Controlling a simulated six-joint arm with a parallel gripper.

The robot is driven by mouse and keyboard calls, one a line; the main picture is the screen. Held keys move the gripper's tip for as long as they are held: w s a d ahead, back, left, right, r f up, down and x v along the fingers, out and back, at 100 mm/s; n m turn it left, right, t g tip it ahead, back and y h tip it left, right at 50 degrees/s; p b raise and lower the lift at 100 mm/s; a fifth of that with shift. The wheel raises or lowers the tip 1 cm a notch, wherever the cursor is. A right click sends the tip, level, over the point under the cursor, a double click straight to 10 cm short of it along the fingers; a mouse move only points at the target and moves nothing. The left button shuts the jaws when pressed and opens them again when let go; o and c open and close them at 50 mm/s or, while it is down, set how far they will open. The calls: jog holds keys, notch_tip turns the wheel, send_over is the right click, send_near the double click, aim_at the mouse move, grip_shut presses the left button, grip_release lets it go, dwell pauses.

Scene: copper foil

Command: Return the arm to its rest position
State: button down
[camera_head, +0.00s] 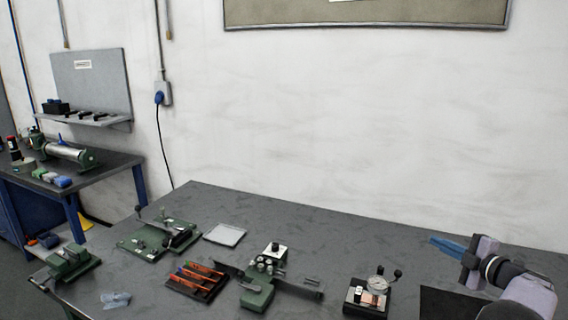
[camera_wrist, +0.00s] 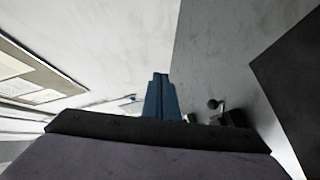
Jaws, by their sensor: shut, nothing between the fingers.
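My gripper (camera_head: 432,241) is at the right side of the camera_head view, above the right part of the grey bench (camera_head: 345,240). Its blue fingers point left and are closed together, with nothing between them. In the wrist view the shut blue fingers (camera_wrist: 161,98) stand in the middle of the picture. The gripper is apart from the things on the bench. The rest of my arm runs out of the picture at the lower right.
A dial gauge stand (camera_head: 368,296) stands below and left of my gripper. A green machine (camera_head: 262,280), a tray of orange strips (camera_head: 197,281), a pale square plate (camera_head: 225,235) and a green fixture (camera_head: 158,238) lie farther left. A black mat (camera_head: 447,304) lies beneath my arm.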

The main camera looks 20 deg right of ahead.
jog(key=w+a+r+m+h+p, duration=0.1)
jog(key=w+a+r+m+h, duration=0.3)
jog(key=w, duration=0.5)
jog(key=w+a+m+g+h+p, duration=0.1)
jog(key=w+a+m+g+p, duration=0.3)
jog(key=a, duration=0.7)
jog(key=s+a+f+m+g+y, duration=0.1)
jog(key=s+a+f+m+g, duration=0.1)
jog(key=s+a, duration=0.4)
jog(key=s+a+f+m+g+y+p, duration=0.1)
jog(key=s+a+f+g, duration=0.3)
jog(key=a, duration=1)
jog(key=s+a+f+m+g+y, duration=0.1)
jog(key=s+a+f+m+g, duration=0.1)
jog(key=s+a+f, duration=0.3)
jog(key=shift+s+a+m+g+y+p, duration=0.35)
jog(key=shift+s+a+m+g+y, duration=0.05)
jog(key=shift+s+a, duration=2.05)
jog(key=s+a+f+g+y, duration=0.1)
jog(key=s+a+g, duration=0.2)
jog(key=s+a, duration=0.4)
jog(key=s, duration=0.3)
jog(key=shift+s+f+p, duration=0.3)
jog(key=shift+s, duration=0.05)
